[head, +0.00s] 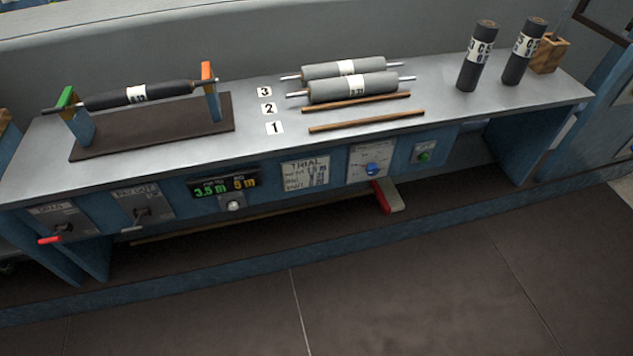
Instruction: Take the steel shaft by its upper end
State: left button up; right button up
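No separate steel shaft with a clear upper end shows in the head view. Two grey rolls lie on the metal bench (235,160), the back roll (322,71) and the front roll (378,84). Thin bright metal rod ends stick out of both rolls, such as the front roll's right end (408,78). I cannot tell which rod is the task's shaft. Neither gripper is in view.
Two wooden rods (367,121) lie before the grey rolls, by number cards (267,107). Two dark rolls (478,56) stand upright at right, near a wooden box (549,54). Levers and knobs (373,168) line the bench front. The floor (400,300) ahead is clear.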

aim_at(570, 6)
jog(key=i+l+u, duration=0.15)
jog(key=l, duration=1.35)
jog(key=l+u, duration=0.2)
jog(key=l, duration=1.3)
jog(key=k+l+u, duration=0.15)
jog(key=l, duration=1.35)
